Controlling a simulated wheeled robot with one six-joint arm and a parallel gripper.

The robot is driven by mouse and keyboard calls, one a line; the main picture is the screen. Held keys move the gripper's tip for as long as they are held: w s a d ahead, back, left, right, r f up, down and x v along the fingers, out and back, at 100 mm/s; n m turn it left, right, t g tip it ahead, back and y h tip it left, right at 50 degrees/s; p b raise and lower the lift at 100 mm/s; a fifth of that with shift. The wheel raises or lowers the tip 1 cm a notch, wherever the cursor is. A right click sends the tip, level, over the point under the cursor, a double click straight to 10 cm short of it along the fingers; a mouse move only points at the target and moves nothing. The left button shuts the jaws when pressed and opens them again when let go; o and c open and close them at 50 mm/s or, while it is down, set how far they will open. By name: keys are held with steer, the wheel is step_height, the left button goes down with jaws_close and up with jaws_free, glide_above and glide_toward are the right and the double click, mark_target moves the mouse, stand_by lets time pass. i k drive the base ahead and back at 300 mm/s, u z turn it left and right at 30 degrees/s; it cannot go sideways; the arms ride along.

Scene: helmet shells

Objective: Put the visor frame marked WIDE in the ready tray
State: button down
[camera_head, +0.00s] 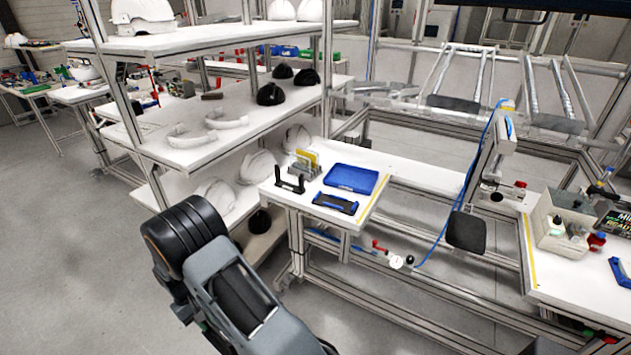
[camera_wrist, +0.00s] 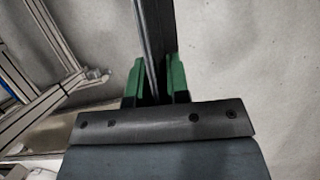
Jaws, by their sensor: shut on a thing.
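In the wrist view my gripper (camera_wrist: 156,82) has two green fingers shut on a dark, thin, strip-like part (camera_wrist: 153,30). It is seen edge-on and runs up out of the picture. No marking on it can be read, so I cannot tell whether it is the WIDE visor frame. In the head view my arm fills the lower left and hides the gripper and its load. A blue tray-like item (camera_head: 350,179) lies on the white table.
A shelf rack (camera_head: 165,160) at left holds helmet shells and pale curved bands (camera_head: 225,119). The white table (camera_head: 420,177) also bears a black stand (camera_head: 290,181) and a blue-black frame-like item (camera_head: 336,204). A grey box (camera_head: 560,238) stands at right. Floor at far left is clear.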

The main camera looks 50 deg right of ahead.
mark_target(352, 180)
steer(key=u, duration=0.15)
steer(key=i, duration=0.9)
steer(key=z, duration=2.4)
